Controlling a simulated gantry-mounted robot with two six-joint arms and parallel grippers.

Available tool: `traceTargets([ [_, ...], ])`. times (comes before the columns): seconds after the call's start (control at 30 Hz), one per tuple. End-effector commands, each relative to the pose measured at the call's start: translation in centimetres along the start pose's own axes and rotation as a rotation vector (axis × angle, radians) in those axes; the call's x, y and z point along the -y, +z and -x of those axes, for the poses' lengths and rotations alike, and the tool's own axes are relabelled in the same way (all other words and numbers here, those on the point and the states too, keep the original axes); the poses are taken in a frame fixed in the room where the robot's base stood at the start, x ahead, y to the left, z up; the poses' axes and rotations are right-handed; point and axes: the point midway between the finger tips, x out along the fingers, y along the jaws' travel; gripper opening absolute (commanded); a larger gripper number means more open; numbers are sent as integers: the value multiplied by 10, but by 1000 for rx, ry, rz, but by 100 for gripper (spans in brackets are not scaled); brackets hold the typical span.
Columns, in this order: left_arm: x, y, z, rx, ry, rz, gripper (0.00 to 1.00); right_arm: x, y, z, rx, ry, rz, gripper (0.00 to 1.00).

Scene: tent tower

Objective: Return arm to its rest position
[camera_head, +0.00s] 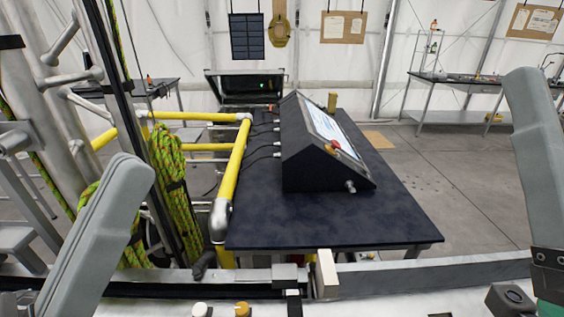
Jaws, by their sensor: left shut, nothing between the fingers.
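My left arm's grey link (95,235) rises from the bottom left and bends at about the height of the tabletop. Its gripper is hard to make out low in the view, and I see nothing held in it. My right arm's grey link (535,160) stands upright at the right edge, with a dark joint low down. I cannot see the right gripper's fingers.
Open grey floor (455,180) lies to the right. Benches line the back.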

Motion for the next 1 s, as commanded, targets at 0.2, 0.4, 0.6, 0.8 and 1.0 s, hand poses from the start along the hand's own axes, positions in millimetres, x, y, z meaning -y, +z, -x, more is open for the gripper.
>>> traceTargets([
  [0.2,64,-67,-24,-69,-327,-398,0,0,-8,-9,1,0,0,82],
  [0.4,82,-119,-70,-42,-420,-473,0,0,-59,-64,-1,0,0,82],
  [0.6,80,-179,-130,-42,-419,-472,0,0,-117,-127,0,0,0,82],
  [0.8,77,-249,-200,-42,-418,-471,0,-1,-184,-200,0,0,0,82],
  [1.0,76,-310,-262,-42,-418,-471,0,-1,-243,-264,0,0,0,82],
])
